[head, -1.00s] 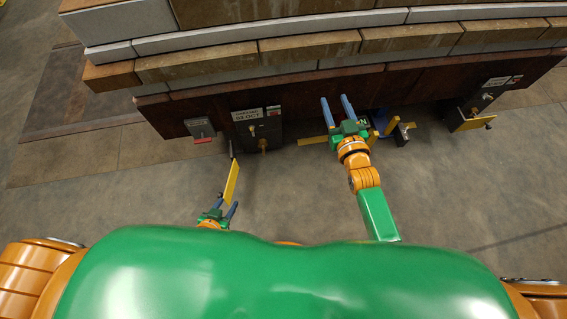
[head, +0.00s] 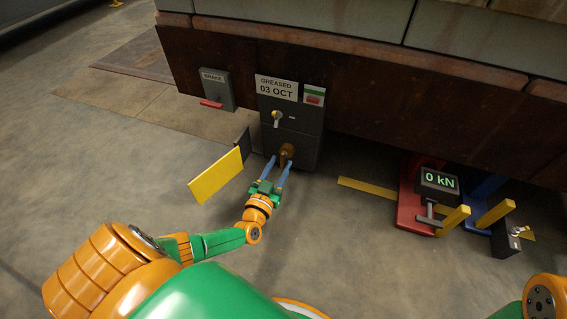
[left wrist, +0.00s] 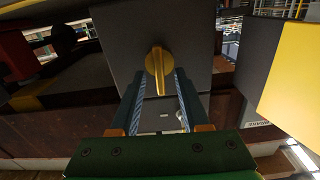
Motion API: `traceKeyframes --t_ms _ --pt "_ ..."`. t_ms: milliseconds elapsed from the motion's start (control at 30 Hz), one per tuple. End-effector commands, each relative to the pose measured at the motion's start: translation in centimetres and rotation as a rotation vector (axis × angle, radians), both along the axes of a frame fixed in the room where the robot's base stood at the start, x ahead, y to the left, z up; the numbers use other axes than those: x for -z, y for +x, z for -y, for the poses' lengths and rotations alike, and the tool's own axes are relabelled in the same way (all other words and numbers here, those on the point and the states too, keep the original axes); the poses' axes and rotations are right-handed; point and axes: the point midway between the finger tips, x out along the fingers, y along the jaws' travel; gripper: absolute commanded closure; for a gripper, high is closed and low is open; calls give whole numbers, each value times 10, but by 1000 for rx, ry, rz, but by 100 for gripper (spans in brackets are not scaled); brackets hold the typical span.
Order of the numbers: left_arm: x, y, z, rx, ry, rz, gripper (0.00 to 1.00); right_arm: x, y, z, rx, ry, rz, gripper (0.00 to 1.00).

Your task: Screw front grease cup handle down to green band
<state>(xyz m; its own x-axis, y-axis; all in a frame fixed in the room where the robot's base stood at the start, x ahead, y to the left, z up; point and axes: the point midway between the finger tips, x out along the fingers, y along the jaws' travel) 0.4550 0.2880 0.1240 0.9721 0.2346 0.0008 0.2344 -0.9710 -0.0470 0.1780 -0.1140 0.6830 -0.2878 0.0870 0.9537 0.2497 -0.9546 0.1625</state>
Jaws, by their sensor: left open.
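A dark grease box (head: 303,146) sits under the rusty beam, with a "GREASED 03 OCT" plate above it. A brass grease cup handle (head: 286,150) sticks out from its lower front. In the left wrist view the brass handle (left wrist: 158,62) is a round disc with an upright bar. My left gripper (head: 275,174) is open, with its blue fingers either side of the handle; I cannot tell whether they touch it. A small green, white and red marker (head: 314,96) is beside the plate; I see no green band on the cup itself. My right gripper is out of view.
A yellow panel (head: 216,177) stands close left of the gripper. A brake box (head: 216,88) with a red lever is further left. A red jack (head: 409,200) with a "0 kN" display (head: 438,183) and yellow posts stands at right.

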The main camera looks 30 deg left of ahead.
Motion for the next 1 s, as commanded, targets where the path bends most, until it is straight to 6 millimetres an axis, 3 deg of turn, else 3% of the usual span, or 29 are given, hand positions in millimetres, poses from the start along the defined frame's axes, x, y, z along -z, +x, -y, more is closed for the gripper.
traceKeyframes --t_ms 100,333,500,1000 --pt "2 11 -3 0 0 1 54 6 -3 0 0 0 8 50" --pt "0 12 -3 1 0 -1 54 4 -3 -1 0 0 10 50" --pt "0 12 -3 1 0 -1 100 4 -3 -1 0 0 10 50" --pt "-1 11 -2 0 66 -19 100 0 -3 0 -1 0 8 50"
